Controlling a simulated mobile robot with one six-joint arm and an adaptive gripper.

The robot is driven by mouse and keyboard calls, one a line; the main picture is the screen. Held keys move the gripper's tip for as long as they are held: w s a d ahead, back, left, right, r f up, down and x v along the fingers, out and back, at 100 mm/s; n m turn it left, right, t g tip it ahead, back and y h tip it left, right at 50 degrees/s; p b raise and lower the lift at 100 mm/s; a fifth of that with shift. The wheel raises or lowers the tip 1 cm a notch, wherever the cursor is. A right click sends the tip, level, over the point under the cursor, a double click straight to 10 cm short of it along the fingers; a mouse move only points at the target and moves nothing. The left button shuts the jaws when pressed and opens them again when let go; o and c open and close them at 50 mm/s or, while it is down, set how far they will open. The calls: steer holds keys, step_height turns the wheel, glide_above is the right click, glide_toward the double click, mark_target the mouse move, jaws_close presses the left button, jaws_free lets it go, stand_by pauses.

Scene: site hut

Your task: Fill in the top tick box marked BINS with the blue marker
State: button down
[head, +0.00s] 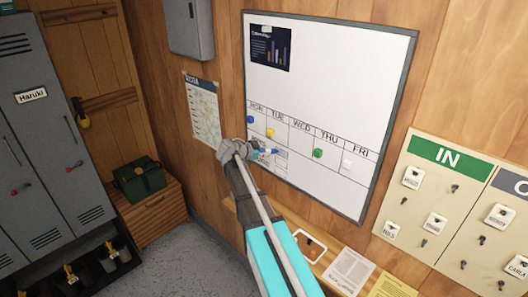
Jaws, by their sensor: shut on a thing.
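My gripper (256,151) is shut on the blue marker (268,151), of which only a small blue and white part shows. It is at the lower left of the whiteboard (335,95), under the MON and TUE headings. The marker points right, towards small printed lines (281,157) on the board. These lines are too small to read, so I cannot make out BINS or its tick box. I cannot tell whether the marker tip touches the board. My arm hides the board's lower left corner.
Blue, yellow, green and white magnets dot the board's day row; the green magnet (318,153) is right of my gripper. A ledge with papers (349,270) runs below. An IN tag board (440,200) hangs right, a wall sheet (203,110) left. Grey lockers (40,130) stand far left.

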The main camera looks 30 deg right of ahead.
steer(key=shift+s, duration=0.1)
stand_by(0.3)
steer(key=shift+s+d, duration=0.2)
steer(key=shift+s, duration=0.2)
stand_by(0.4)
steer(key=shift+s+d, duration=0.15)
steer(key=shift+s, duration=0.3)
steer(key=shift+s, duration=0.1)
steer(key=shift+s+d, duration=0.2)
steer(key=shift+s, duration=0.15)
steer(key=shift+s, duration=0.1)
stand_by(0.5)
steer(key=shift+s+d, duration=0.1)
steer(key=shift+s, duration=0.35)
steer(key=shift+w, duration=0.2)
stand_by(1.4)
